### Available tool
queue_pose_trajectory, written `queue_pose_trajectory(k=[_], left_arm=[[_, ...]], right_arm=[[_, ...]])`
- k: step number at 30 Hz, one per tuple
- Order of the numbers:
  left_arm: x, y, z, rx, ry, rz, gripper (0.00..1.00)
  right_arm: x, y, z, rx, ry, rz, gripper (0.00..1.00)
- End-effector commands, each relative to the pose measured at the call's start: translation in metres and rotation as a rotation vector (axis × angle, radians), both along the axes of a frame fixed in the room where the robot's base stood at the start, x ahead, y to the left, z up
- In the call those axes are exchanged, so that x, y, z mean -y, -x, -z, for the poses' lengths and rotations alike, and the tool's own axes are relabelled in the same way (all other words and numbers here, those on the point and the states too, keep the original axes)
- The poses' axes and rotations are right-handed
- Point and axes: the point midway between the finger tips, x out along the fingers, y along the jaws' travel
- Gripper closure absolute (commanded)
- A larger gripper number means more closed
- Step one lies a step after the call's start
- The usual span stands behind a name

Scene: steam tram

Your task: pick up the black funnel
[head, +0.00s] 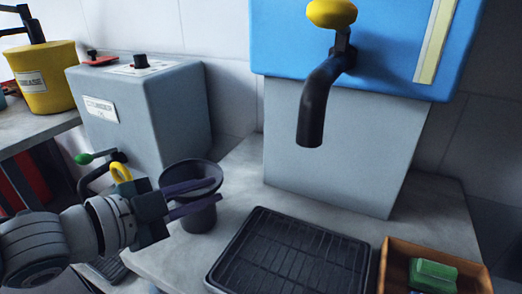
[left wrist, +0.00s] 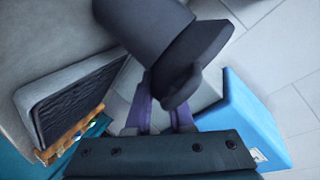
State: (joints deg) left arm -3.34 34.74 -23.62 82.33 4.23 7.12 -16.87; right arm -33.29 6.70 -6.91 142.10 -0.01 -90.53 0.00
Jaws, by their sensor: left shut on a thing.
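The black funnel (head: 188,169) has a wide round rim and shows left of centre in the head view. A dark cylindrical part (head: 200,221) shows directly below it; I cannot tell whether it is a separate holder. My left gripper (head: 214,194) reaches in from the left, its purple fingers crossing the funnel just below the rim. It is shut on the funnel. In the left wrist view the funnel (left wrist: 196,58) is close to the fingers (left wrist: 160,112), with a dark cylinder (left wrist: 143,24) beyond it. The exact contact is partly hidden. My right gripper is not in view.
A black ridged tray (head: 290,255) lies on the grey counter to the right, beside a wooden box (head: 394,262) holding a green block (head: 433,274). A blue tank (head: 390,50) with a dark spout (head: 318,105) stands behind. A grey machine (head: 150,115) and yellow bucket (head: 45,80) stand left.

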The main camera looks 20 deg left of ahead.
Motion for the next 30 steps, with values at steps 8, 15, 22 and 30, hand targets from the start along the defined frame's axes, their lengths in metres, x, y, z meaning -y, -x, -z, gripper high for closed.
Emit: queue_pose_trajectory(k=[8, 15, 22, 30], left_arm=[[0.0, 0.0, 0.0, 0.0, 0.0, 0.0, 1.0], [0.0, 0.0, 0.0, 0.0, 0.0, 0.0, 1.0], [0.0, 0.0, -0.006, 0.002, 0.0, 0.0, 1.0], [0.0, 0.0, -0.052, 0.004, -0.001, 0.002, 1.0]], right_arm=[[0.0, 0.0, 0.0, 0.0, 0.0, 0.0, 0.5], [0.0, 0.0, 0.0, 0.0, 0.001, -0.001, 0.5], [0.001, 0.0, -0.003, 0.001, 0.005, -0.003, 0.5], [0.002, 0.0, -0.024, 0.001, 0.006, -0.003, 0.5]])
